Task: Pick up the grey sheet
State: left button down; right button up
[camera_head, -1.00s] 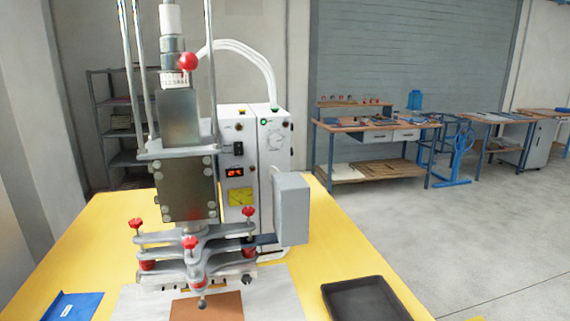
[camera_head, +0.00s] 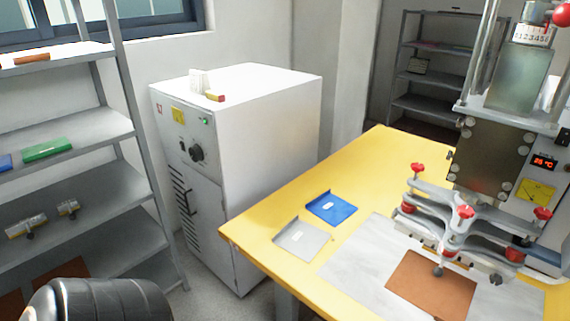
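The grey sheet (camera_head: 301,240) lies flat on the yellow table (camera_head: 345,181), near its left corner. It is a small light-grey piece with a raised edge on its left side and a small pale label. A blue sheet (camera_head: 331,208) of similar shape lies just behind it, close beside it. Neither of my grippers is in view. A dark rounded part, probably of my own arm, shows at the bottom left, well apart from the sheet.
A press machine (camera_head: 490,150) with red knobs stands on the table at right, over a brown plate (camera_head: 431,284) on a pale mat (camera_head: 350,268). A white cabinet (camera_head: 265,130) stands behind the table's left side. A grey shelf rack (camera_head: 75,185) is at far left.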

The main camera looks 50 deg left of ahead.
aim_at(303, 240)
jog(key=u, duration=1.45)
